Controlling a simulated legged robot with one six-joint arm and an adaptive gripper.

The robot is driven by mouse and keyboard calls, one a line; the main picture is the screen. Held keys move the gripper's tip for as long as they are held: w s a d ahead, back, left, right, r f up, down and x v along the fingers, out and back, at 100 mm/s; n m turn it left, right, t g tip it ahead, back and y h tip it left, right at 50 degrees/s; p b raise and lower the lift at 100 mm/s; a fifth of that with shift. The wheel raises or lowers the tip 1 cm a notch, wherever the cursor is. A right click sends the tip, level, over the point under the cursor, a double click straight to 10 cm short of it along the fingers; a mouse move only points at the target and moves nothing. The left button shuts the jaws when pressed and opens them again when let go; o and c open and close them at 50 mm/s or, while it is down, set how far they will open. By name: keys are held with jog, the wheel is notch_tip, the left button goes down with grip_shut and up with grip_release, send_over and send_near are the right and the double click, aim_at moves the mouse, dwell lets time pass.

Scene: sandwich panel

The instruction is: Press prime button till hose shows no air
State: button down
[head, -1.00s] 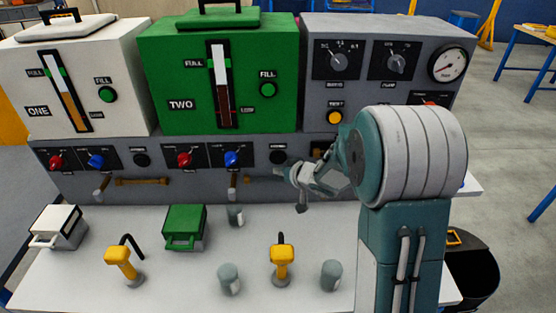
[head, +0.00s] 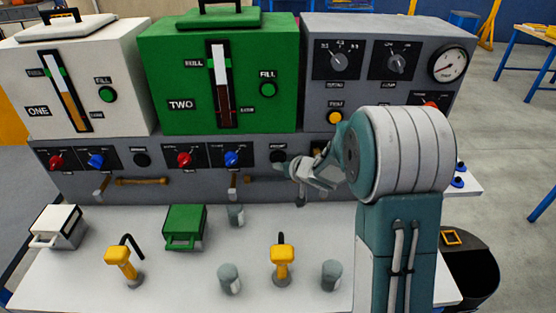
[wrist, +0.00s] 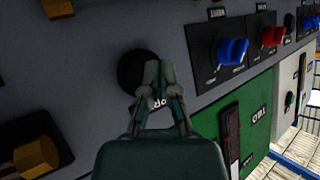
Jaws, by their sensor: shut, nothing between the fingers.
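The black prime button (head: 278,157) is on the grey panel below the green tank TWO. My gripper (head: 284,168) is shut and empty, its tips close to the button's lower edge in the head view. In the wrist view the shut fingertips (wrist: 157,68) overlap the right part of the black button (wrist: 132,68); I cannot tell whether they touch it. The button's label is partly hidden behind the fingers. A short brownish hose (head: 257,179) runs beside the grey outlet under TWO, partly behind my gripper; air inside it cannot be made out.
Red (head: 184,159) and blue (head: 232,158) knobs are left of the button. A yellow button (head: 335,117) is above right. The white table (head: 190,285) holds several grey cups, two yellow-handled tools and a green box (head: 185,226). White tank ONE (head: 120,55) stands at left.

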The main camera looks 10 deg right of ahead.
jog(key=shift+w, duration=0.15)
dwell(0.6)
jog(key=shift+w+d, duration=0.1)
jog(key=shift+w, duration=0.15)
jog(key=shift+w+r, duration=0.1)
jog(key=shift+w, duration=0.3)
dwell(0.7)
jog(key=shift+s, duration=0.8)
jog(key=shift+s, duration=0.15)
jog(key=shift+s+a, duration=0.2)
jog(key=shift+s, duration=0.6)
jog(key=shift+s+a, duration=0.2)
jog(key=shift+s, duration=0.55)
jog(key=shift+s+a, duration=0.2)
jog(key=shift+s, duration=0.6)
dwell(0.8)
